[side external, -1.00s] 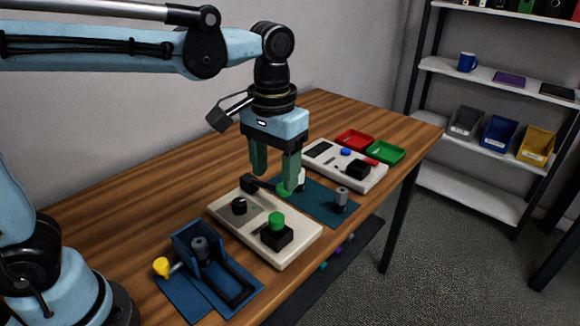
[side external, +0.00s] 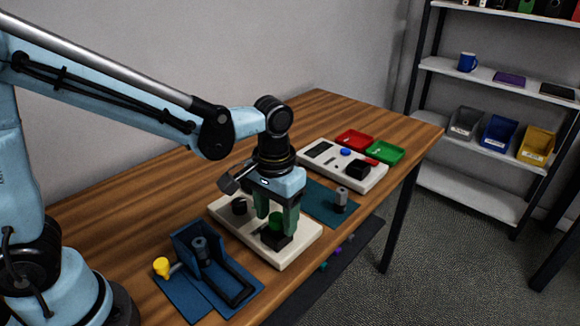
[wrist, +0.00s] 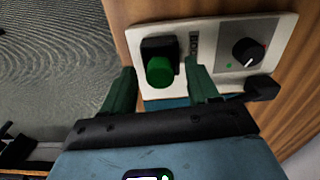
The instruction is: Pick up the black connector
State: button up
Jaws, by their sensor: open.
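A black block that looks like the connector (wrist: 262,88) shows in the wrist view, at the edge of the white control board on the dial's side, right of my gripper. In the side view it is hidden behind my gripper and wrist. My gripper (side external: 277,226) is open and low over the white board. Its two green fingers stand on either side of the green button (wrist: 160,70) and its black base (side external: 278,242). I cannot tell whether the fingers touch the button. In the wrist view the gap between the fingers (wrist: 160,86) holds no connector.
The white board (side external: 240,231) carries a black dial (wrist: 247,52). A blue mat with a grey cylinder (side external: 341,200), a second white board (side external: 325,165), and red and green trays (side external: 385,152) lie beyond.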

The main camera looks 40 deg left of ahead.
jog(key=shift+f, duration=0.6)
grip_shut()
jog(key=shift+r, duration=0.2)
